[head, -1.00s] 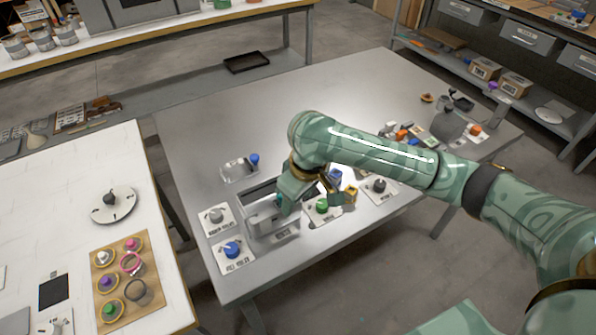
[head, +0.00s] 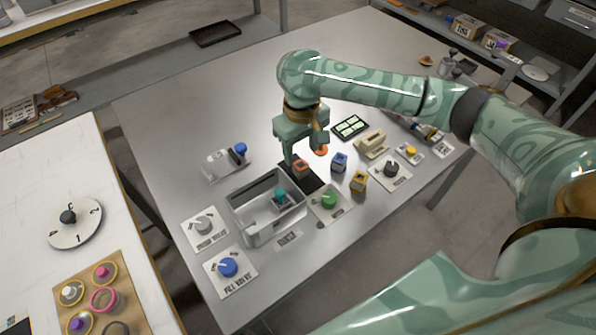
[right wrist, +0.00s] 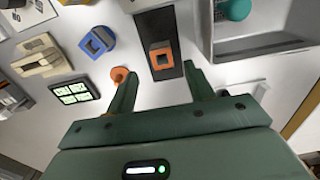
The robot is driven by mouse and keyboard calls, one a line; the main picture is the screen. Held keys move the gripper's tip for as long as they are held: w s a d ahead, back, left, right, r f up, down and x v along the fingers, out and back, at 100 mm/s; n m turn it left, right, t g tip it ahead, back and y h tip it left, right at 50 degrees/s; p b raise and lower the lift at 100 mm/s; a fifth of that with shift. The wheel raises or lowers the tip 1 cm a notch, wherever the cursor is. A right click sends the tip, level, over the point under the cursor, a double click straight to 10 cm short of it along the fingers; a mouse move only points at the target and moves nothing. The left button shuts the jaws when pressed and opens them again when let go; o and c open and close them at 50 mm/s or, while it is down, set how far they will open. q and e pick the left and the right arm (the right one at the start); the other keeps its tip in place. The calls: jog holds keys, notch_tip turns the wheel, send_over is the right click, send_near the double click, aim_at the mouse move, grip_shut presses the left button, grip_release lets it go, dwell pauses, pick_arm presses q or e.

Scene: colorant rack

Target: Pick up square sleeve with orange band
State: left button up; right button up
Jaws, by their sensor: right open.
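My right gripper (head: 305,159) is open and empty, pointing down close above the sleeve. In the right wrist view its fingertips (right wrist: 156,74) are spread to either side, apart from the sleeve. My left gripper is not in view.
A blue sleeve (head: 340,161) and a yellow sleeve (head: 358,181) stand to the right. The metal basin (head: 243,217) holds a teal-topped piece (head: 281,197). An orange knob (right wrist: 119,74) lies close beside the left finger. A green knob (head: 329,199) is nearer the front.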

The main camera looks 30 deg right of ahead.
aim_at(301, 165)
jog(key=shift+s+f, duration=0.1)
jog(key=shift+f, duration=0.45)
notch_tip(301, 165, down, 4)
jog(key=b, duration=0.4)
jog(key=shift+s+a+f, duration=0.1)
jog(key=shift+a, duration=0.05)
jog(key=shift+f, duration=0.35)
jog(key=shift+r, duration=0.25)
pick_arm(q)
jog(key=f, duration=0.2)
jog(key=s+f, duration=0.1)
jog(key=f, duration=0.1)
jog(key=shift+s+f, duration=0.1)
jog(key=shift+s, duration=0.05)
pick_arm(e)
jog(key=c, duration=1)
